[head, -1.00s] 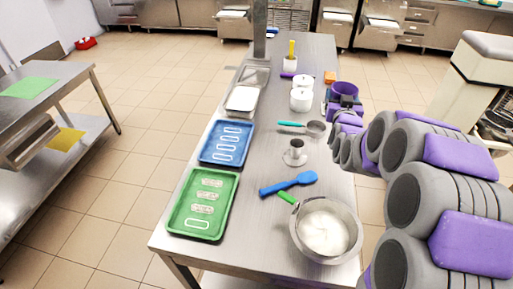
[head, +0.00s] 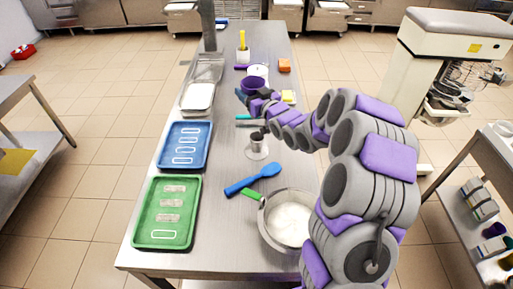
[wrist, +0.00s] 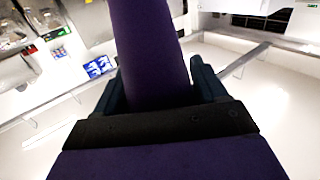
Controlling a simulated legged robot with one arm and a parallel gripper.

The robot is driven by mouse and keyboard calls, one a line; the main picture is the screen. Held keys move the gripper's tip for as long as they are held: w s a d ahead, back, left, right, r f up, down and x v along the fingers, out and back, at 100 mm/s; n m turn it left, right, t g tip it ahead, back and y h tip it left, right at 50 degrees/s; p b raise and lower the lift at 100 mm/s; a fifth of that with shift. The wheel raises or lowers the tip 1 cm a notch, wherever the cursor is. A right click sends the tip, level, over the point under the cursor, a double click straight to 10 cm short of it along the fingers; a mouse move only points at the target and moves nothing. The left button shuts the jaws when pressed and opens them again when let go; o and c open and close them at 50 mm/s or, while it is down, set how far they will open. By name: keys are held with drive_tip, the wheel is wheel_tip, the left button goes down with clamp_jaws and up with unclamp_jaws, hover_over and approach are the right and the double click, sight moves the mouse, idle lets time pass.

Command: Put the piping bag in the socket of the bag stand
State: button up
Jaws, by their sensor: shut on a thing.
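A purple piping bag (wrist: 153,45) is clamped between the dark fingers of my gripper (wrist: 150,88) in the wrist view. In the head view a purple rounded part, apparently the bag (head: 254,84), shows by my gripper (head: 243,97), above the table. My wrist hides the part between. The bag stand (head: 257,151) is a metal cylinder on a round foot, nearer to me than my gripper. A dark piece overlaps its top; I cannot tell whether it is on the stand or above it.
A steel bowl (head: 288,228) with white contents, a blue spatula (head: 252,180), a green tray (head: 148,216) and a blue tray (head: 174,146) lie in front and left. A yellow-handled thing (head: 242,40) stands farther back. A mixer (head: 440,65) is right of the table.

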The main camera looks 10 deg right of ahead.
drive_tip(key=shift+s+d+f+n+g+y, duration=0.1)
drive_tip(key=shift+s+f+n+g+y, duration=0.25)
drive_tip(key=shift+f, duration=0.3)
drive_tip(key=shift+s+d+f+n+g+y, duration=0.15)
drive_tip(key=shift+f+n+g+y, duration=0.1)
drive_tip(key=shift+f+y, duration=0.3)
drive_tip(key=shift+s+d+f+n+g+y, duration=0.1)
drive_tip(key=shift+s+f+n+g+y, duration=0.15)
drive_tip(key=shift+f, duration=0.5)
wheel_tip(320, 180, down, 10)
drive_tip(key=shift+a+b, duration=0.1)
drive_tip(key=shift+b, duration=1)
drive_tip(key=o, duration=1)
drive_tip(key=shift+r, duration=0.1)
drive_tip(key=shift+o, duration=0.2)
drive_tip(key=shift+s, duration=0.15)
drive_tip(key=p+v, duration=0.2)
drive_tip(key=v, duration=1)
